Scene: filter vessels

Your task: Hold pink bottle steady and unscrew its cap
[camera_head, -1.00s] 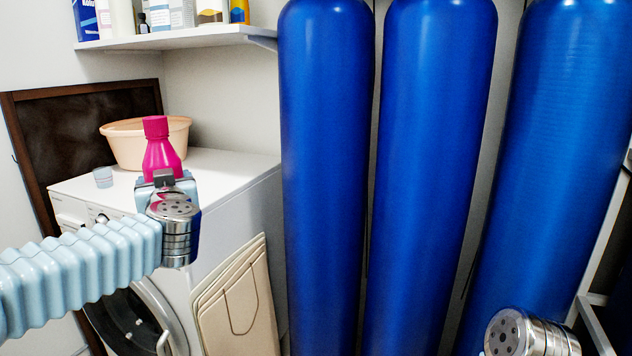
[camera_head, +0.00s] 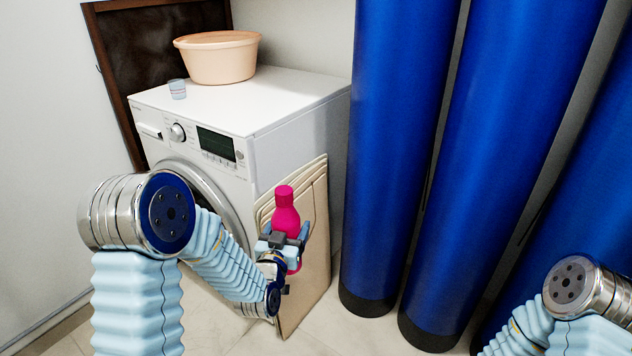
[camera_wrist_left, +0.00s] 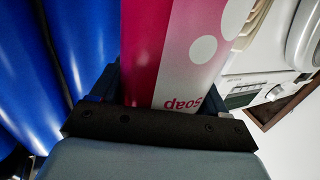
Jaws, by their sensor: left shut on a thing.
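The pink bottle (camera_head: 285,218) is upright in the head view, with its pink cap (camera_head: 284,193) on top. My left gripper (camera_head: 286,238) is shut around the bottle's body and holds it in the air in front of the washing machine. In the left wrist view the bottle (camera_wrist_left: 175,50) shows a white label with dots and the word "soap" between the fingers. My right arm shows at the lower right of the head view, but its gripper is out of the picture.
The white washing machine (camera_head: 290,100) carries a peach basin (camera_head: 218,62) and a small cup (camera_head: 177,89). A beige folded board (camera_head: 313,215) leans on its side. Blue vessels (camera_head: 400,150) stand to the right. Bare floor shows below the bottle.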

